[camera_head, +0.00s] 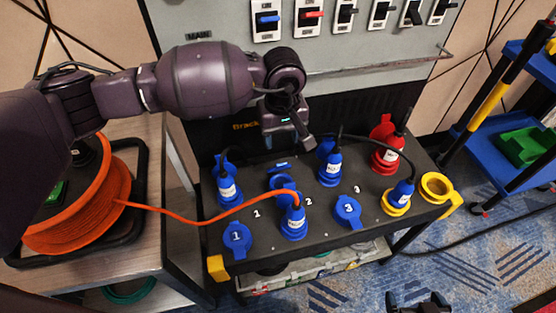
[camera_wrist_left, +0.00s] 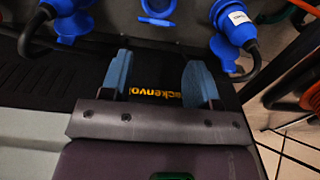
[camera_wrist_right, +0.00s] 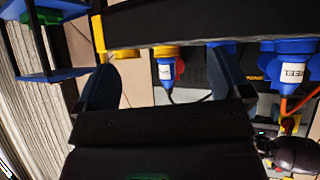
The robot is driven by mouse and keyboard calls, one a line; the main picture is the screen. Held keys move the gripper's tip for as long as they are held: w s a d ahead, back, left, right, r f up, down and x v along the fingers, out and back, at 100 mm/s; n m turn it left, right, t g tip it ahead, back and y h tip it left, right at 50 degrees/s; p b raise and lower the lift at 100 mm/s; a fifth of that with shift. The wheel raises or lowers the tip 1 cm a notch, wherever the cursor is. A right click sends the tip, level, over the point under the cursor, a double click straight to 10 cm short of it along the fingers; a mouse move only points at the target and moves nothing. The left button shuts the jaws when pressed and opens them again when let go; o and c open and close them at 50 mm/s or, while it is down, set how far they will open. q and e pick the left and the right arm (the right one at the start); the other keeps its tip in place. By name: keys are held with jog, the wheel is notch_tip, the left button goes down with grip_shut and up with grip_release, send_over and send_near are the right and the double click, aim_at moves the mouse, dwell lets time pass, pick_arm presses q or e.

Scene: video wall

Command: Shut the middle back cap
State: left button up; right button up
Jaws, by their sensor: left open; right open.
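The middle back cap (camera_head: 279,165) is blue and stands raised behind its blue socket (camera_head: 283,183), in the back row of the black panel (camera_head: 262,238). It is partly cut off at the top of the left wrist view (camera_wrist_left: 158,18), in line with the gap between my fingers. My left gripper (camera_head: 289,140) is open and empty behind and above the cap, apart from it; its two blue fingers also show in the left wrist view (camera_wrist_left: 158,70). My right gripper (camera_head: 419,300) is open and empty, low in front of the panel.
Blue plugs stand left (camera_head: 229,190) and right (camera_head: 330,166) of the cap, with a red plug (camera_head: 386,152) further right. An orange cable (camera_head: 180,209) runs from a reel (camera_head: 85,215) to a front plug (camera_head: 293,219). A switch wall (camera_head: 225,70) rises behind.

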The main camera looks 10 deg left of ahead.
aim_at(282, 164)
pick_arm(q)
notch_tip(282, 164, down, 8)
jog(key=shift+d+f+b, duration=0.1)
jog(key=shift+f+b, duration=0.15)
jog(key=shift+b, duration=0.4)
jog(key=shift+f, duration=0.85)
jog(key=shift+c, duration=0.3)
grip_shut()
